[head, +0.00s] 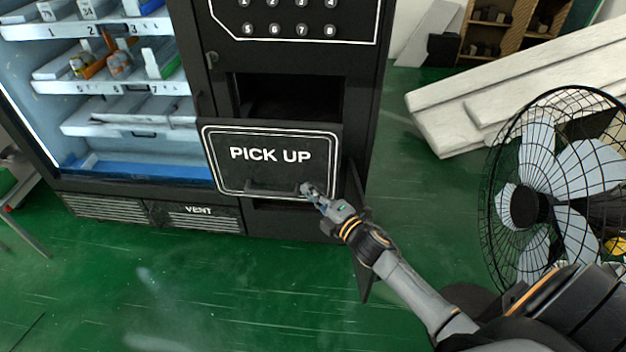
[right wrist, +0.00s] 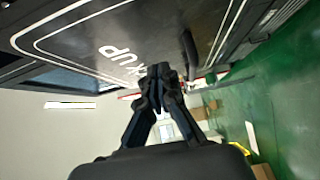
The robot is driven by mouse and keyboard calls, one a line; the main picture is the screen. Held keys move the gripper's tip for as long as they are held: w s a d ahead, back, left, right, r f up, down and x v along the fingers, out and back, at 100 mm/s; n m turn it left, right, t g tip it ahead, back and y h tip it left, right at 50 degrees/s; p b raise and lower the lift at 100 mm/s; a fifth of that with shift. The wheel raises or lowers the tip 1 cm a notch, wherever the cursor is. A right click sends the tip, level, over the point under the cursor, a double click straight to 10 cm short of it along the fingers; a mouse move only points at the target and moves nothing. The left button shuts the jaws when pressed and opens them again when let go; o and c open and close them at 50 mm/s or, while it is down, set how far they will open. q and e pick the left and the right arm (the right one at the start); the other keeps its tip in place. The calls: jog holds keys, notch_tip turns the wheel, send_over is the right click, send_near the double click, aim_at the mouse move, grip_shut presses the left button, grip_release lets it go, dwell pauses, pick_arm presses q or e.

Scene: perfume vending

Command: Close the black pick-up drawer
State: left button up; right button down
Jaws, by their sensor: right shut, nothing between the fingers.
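The black pick-up drawer (head: 268,160) stands out from the black vending machine (head: 350,60), with a dark opening (head: 275,97) above and behind its front. Its front has a white outline, the words PICK UP and a bar handle (head: 270,188) low down. My right gripper (head: 308,188) is shut and empty at the right end of the handle; I cannot tell whether it touches. In the right wrist view, the shut fingertips (right wrist: 158,70) are close to the drawer front (right wrist: 85,45), beside the lettering. My left gripper is not in view.
A keypad (head: 290,20) is above the opening. A glass-fronted shelf section (head: 120,90) with goods is at the left. A caged fan (head: 535,205) stands at the right, near my right arm. White planks (head: 450,100) lie behind it. Green floor (head: 200,290) is clear in front.

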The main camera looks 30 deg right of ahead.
aim_at(304, 173)
jog(key=w+d, duration=0.2)
jog(key=w, duration=0.1)
jog(key=shift+d, duration=0.15)
